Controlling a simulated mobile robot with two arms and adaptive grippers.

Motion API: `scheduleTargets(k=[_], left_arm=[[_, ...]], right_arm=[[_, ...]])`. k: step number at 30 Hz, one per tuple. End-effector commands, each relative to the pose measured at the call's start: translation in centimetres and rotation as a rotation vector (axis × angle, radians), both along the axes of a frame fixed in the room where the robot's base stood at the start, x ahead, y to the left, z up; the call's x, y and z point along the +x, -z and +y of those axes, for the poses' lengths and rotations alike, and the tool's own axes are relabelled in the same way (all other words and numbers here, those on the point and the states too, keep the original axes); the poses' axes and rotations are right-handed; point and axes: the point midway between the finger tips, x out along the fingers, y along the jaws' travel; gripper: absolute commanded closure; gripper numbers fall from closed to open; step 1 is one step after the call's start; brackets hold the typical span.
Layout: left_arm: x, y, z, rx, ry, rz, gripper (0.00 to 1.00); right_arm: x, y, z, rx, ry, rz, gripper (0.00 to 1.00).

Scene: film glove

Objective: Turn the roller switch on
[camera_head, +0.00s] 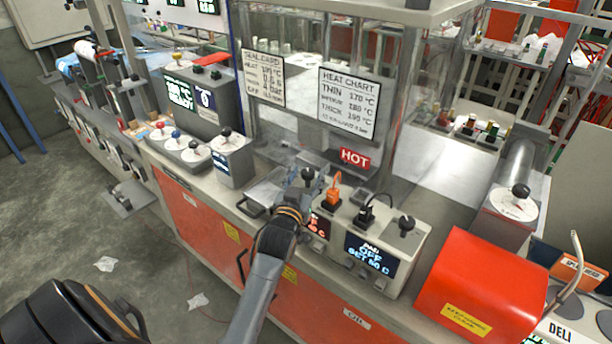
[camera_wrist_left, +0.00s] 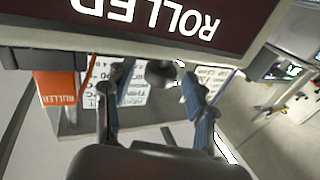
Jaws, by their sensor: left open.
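In the left wrist view, my gripper's blue-padded fingers are apart and open (camera_wrist_left: 160,90). A dark round knob (camera_wrist_left: 160,72) shows between them; I cannot tell whether they touch it. A dark red panel lettered ROLLER (camera_wrist_left: 180,22) appears upside down. My right gripper is out of view.
A red HOT sign (camera_head: 355,158) and clear guard are behind. An orange-red cover (camera_head: 480,285) is at right. Open floor lies left.

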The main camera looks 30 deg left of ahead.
Motion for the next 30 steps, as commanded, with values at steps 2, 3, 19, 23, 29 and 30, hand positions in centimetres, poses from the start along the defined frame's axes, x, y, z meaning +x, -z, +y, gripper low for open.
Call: scheduleTargets(k=[2, 3, 19, 23, 29, 30], left_arm=[[-0.01, 0.00, 0.00, 0.000, 0.000, 0.000, 0.44], [-0.02, 0.00, -0.01, 0.000, 0.000, 0.000, 0.44], [-0.05, -0.03, 0.05, 0.002, 0.016, 0.001, 0.99], [-0.08, -0.05, 0.16, 0.006, 0.053, 0.002, 0.99], [-0.12, 0.00, 0.42, 0.011, 0.158, 0.006, 0.99], [-0.12, -0.02, 0.49, 0.010, 0.184, 0.004, 0.99]], right_arm=[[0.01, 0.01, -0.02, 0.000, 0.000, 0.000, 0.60], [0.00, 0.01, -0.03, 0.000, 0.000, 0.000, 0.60], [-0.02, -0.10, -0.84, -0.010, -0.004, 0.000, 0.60], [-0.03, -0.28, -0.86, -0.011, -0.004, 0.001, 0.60], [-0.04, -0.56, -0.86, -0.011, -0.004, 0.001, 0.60], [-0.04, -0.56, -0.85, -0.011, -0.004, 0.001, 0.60]])
